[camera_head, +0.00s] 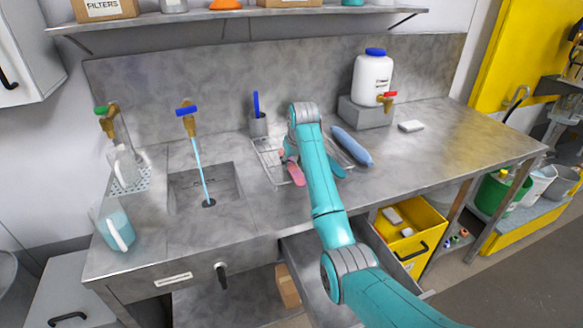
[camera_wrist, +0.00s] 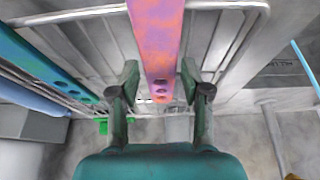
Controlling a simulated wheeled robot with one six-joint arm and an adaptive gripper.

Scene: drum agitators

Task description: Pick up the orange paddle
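A pinkish-orange paddle (camera_wrist: 158,45) with holes near its end lies on a wire rack (camera_wrist: 85,40). In the head view the paddle's pink part (camera_head: 295,174) shows on the rack (camera_head: 262,158), left of my arm. My gripper (camera_wrist: 159,82) is open, with one finger on each side of the paddle near its holed end. I cannot tell whether either finger touches it. In the head view my arm hides the gripper. A teal paddle (camera_wrist: 45,65) with holes lies on the rack, to the left in the wrist view.
A blue roll (camera_head: 351,147) lies right of the rack. A grey cup with a blue-handled tool (camera_head: 257,118) stands behind it. A sink (camera_head: 203,185) with running water is on the left. A white jug (camera_head: 372,80) stands back right. The right part of the bench is mostly clear.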

